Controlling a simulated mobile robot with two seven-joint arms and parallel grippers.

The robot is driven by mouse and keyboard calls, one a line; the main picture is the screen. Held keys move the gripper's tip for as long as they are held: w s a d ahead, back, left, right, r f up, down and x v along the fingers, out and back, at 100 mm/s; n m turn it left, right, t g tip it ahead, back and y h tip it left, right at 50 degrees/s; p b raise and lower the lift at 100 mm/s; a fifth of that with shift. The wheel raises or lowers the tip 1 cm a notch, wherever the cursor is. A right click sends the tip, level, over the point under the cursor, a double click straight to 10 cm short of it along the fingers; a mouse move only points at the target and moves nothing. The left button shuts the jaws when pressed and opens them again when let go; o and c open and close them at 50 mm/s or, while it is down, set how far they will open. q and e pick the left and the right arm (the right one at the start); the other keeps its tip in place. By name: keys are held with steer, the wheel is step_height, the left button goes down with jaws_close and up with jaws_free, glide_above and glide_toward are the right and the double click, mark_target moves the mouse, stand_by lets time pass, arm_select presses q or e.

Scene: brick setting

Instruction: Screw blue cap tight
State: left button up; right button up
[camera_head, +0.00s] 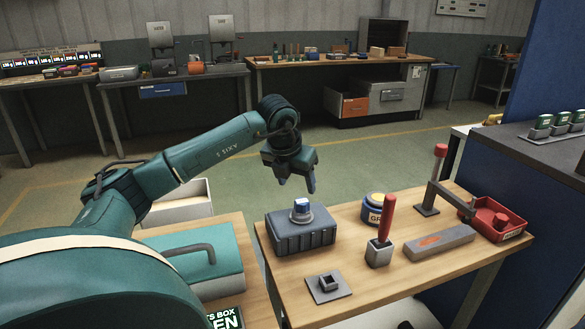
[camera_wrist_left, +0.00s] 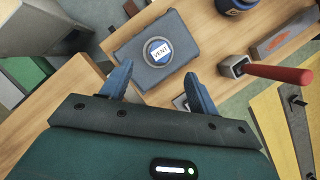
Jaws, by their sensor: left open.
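The blue cap (camera_head: 301,204) sits on a neck on top of a dark grey ribbed box (camera_head: 302,235) at the left end of the wooden bench. In the left wrist view the cap (camera_wrist_left: 158,51) shows from above as a blue ring with a white face marked VENT. My left gripper (camera_head: 297,188) points down above and behind the box in the head view. Whether the cap is fully seated cannot be told. My right gripper is not in view.
On the bench, a red-handled tool stands in a grey block (camera_head: 378,253). Nearby are a blue and yellow tin (camera_head: 375,210), a grey bar (camera_head: 439,243), a red tray (camera_head: 493,219), a red-knobbed lever (camera_head: 436,178) and a small square socket plate (camera_head: 328,286). A teal case (camera_head: 196,257) lies left.

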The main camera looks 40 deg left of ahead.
mark_target(301, 201)
arm_select(q)
steer(key=x, duration=0.7)
steer(key=shift+w+f, duration=0.2)
steer(key=shift+f, duration=0.15)
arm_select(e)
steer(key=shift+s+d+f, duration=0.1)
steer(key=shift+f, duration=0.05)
arm_select(q)
steer(key=c, duration=1.2)
steer(key=m+h, duration=0.1)
steer(key=m, duration=0.1)
steer(key=shift+a+m, duration=0.15)
steer(key=shift+m, duration=0.15)
steer(key=m+h, duration=0.1)
steer(key=m, duration=0.2)
steer(key=shift+a, duration=0.1)
steer(key=shift+m+h, duration=0.4)
steer(key=shift+m, duration=0.3)
